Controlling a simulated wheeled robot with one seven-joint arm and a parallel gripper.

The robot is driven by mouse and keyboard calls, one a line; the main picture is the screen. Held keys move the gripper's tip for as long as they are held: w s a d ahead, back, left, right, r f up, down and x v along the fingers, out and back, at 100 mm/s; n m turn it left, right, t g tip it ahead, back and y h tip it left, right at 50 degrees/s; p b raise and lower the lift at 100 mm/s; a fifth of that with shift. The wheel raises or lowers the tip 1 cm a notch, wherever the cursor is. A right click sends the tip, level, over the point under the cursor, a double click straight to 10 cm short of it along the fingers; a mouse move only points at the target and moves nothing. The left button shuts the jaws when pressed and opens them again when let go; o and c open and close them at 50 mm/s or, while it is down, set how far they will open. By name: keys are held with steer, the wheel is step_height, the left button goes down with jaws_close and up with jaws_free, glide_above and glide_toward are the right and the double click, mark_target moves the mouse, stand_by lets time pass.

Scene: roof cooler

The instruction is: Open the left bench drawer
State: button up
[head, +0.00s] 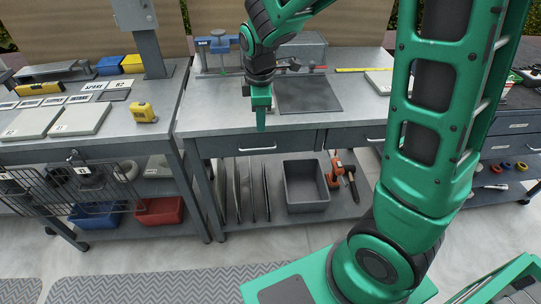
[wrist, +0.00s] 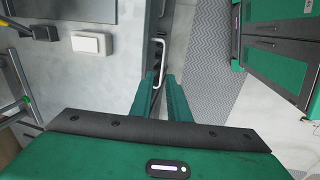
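The left bench drawer (head: 278,141) is a dark grey front under the middle bench, and it appears closed, flush with the bench. Its pale bar handle (head: 257,150) runs along the front. My gripper (head: 261,128) points down just above this handle in the head view, overlapping the bench's front edge. In the wrist view the two green fingers of my gripper (wrist: 160,76) are apart. The handle (wrist: 162,52) shows between and beyond the fingertips. I cannot tell whether either finger touches it.
A second drawer (head: 350,137) sits to the right, partly behind my arm. On the lower shelf are a grey bin (head: 305,186) and an orange tool (head: 334,170). The left bench (head: 160,110) carries a yellow tape measure (head: 143,112). Floor in front of the drawer is clear.

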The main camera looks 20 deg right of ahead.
mark_target(259, 143)
steer(key=f, duration=0.3)
steer(key=w+f, duration=0.1)
steer(key=f, duration=0.7)
steer(key=shift+w, duration=0.3)
jaws_close()
steer(key=shift+r, duration=0.1)
stand_by(0.9)
